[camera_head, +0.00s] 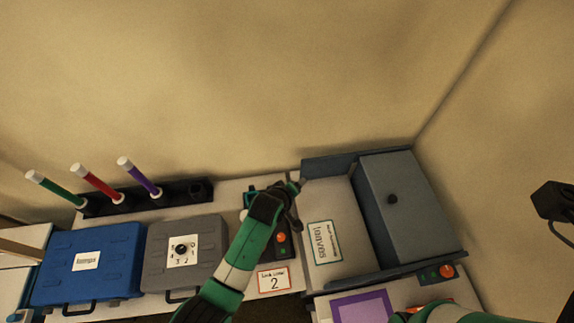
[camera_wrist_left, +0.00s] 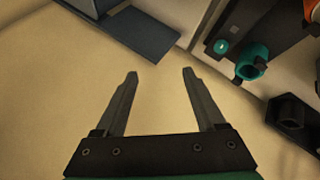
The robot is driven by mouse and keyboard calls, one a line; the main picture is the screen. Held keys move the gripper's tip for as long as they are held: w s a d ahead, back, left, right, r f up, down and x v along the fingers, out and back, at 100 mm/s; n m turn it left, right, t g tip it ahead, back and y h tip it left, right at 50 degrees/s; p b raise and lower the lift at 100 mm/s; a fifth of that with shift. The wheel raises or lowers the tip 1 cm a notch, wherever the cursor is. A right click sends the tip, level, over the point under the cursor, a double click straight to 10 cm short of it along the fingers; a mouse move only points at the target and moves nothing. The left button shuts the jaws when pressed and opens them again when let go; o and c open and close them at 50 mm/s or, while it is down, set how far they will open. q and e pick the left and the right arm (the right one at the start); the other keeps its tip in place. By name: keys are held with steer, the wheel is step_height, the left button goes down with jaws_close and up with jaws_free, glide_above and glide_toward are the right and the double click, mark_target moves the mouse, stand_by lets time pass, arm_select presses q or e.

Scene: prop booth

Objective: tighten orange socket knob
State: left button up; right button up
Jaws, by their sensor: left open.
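An orange knob (camera_head: 281,238) sits on a dark panel (camera_head: 279,253) near the middle of the head view. An orange part (camera_wrist_left: 313,10) is cut off at the top right corner of the left wrist view. Near it on a dark block are a teal socket-like part (camera_wrist_left: 250,66) and a small green light (camera_wrist_left: 221,47). My left gripper (camera_head: 296,187) is beyond the knob, its arm partly covering the panel. In the left wrist view my left gripper (camera_wrist_left: 160,75) is open with nothing between its fingers. My right gripper is not clearly seen.
A second orange knob (camera_head: 447,271) is on a dark strip at right. A grey-blue box (camera_head: 405,210) stands behind it. Blue (camera_head: 90,265) and grey (camera_head: 185,255) cases and a dark rack (camera_head: 150,198) with coloured sticks lie left. A black hex-shaped part (camera_wrist_left: 290,112) is right of my fingers.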

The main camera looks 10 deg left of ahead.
arm_select(q)
steer(key=w+a+r+m+t+b, duration=0.1)
steer(key=w+r+t+b, duration=0.1)
steer(key=r, duration=0.4)
steer(key=w+a+r+m+t+b, duration=0.1)
steer(key=w+r+t+b, duration=0.2)
steer(key=r+b, duration=0.2)
steer(key=shift+a+r+m+t, duration=0.3)
steer(key=shift+r+m, duration=0.1)
steer(key=shift+r, duration=0.35)
